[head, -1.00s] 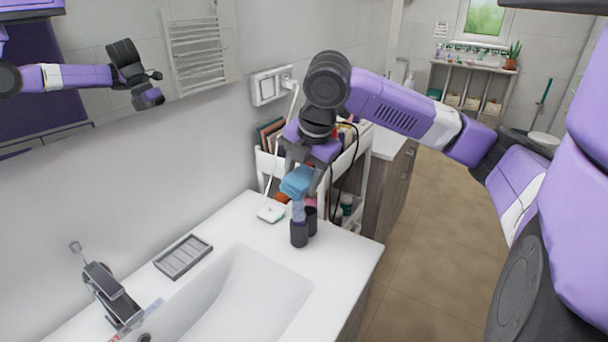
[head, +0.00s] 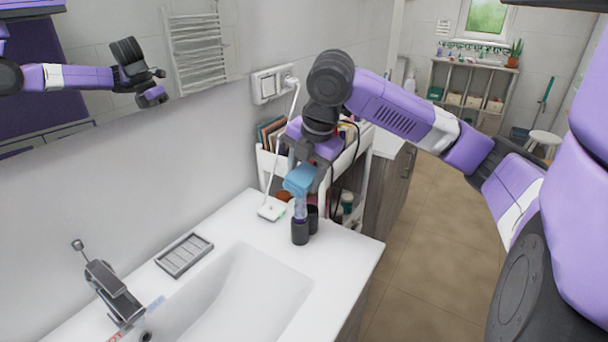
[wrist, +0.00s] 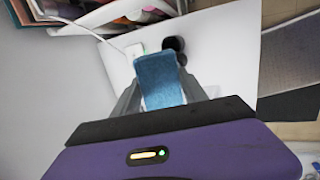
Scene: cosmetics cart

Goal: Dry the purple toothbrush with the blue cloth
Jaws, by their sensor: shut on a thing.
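The blue cloth (head: 299,180) is pinched in my gripper (head: 304,174), which points down above the counter's far corner. In the wrist view the cloth (wrist: 160,80) hangs between the fingers of my gripper (wrist: 163,94). A thin purplish piece, apparently the purple toothbrush (head: 300,209), stands upright in a dark cup (head: 300,233) directly below the cloth. Its upper part is hidden by the cloth, and I cannot tell whether the two touch. A second dark cup (head: 313,220) stands just behind the first.
A white charger base (head: 271,210) with a cable sits left of the cups. A white cart (head: 345,160) with books and bottles stands behind the gripper. A soap tray (head: 184,256), the sink basin (head: 250,290) and a faucet (head: 110,290) lie to the front left.

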